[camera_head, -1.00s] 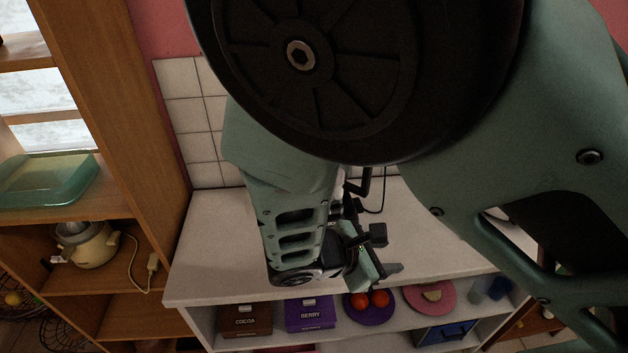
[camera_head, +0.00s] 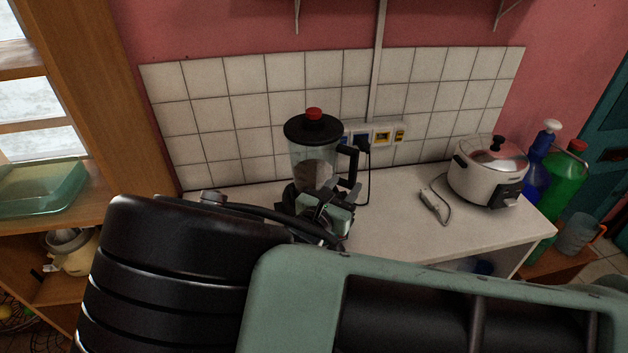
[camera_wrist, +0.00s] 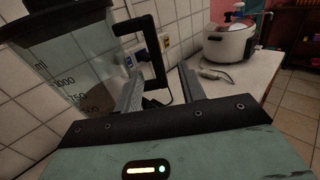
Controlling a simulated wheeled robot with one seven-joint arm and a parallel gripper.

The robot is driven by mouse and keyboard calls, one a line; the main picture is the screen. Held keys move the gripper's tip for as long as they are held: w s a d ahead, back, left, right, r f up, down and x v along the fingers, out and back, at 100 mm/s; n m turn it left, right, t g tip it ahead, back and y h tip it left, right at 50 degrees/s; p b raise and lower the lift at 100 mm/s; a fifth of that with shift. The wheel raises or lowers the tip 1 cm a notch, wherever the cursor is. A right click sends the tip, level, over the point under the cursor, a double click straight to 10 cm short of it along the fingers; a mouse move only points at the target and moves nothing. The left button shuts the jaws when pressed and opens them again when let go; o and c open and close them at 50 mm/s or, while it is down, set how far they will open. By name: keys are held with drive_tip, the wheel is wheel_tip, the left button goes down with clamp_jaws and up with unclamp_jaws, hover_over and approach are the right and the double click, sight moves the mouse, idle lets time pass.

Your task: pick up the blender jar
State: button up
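The blender jar (camera_head: 312,160) is clear, with a black lid, red knob and black handle (camera_head: 351,165). It stands upright on its dark base at the back of the white counter. In the wrist view the jar (camera_wrist: 75,62) fills the upper left, with volume marks and its handle (camera_wrist: 150,45) to the right. My gripper (camera_head: 335,197) is at the jar's front, low by the handle. In the wrist view my gripper (camera_wrist: 160,80) is open, its fingers apart with the lower handle showing between them. Whether either finger touches the handle is unclear.
A rice cooker (camera_head: 488,172) and a plug (camera_head: 434,207) lie right on the counter (camera_head: 400,230). Blue and green bottles (camera_head: 568,185) stand beyond its right end. Wall sockets (camera_head: 383,137) and a cord are behind the jar. A wooden shelf (camera_head: 85,90) is at left.

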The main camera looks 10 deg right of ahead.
sight(350, 177)
drive_tip(key=x, duration=0.2)
drive_tip(key=shift+w+d, duration=0.3)
drive_tip(key=w+d+b, duration=0.1)
drive_tip(key=w+d+f+b, duration=0.1)
drive_tip(key=w, duration=0.1)
drive_tip(key=shift+w+d+b, duration=0.2)
drive_tip(key=shift+b, duration=0.15)
drive_tip(key=shift+w+d, duration=0.4)
drive_tip(key=shift+w, duration=0.05)
clamp_jaws()
drive_tip(key=shift+r, duration=0.15)
idle(0.4)
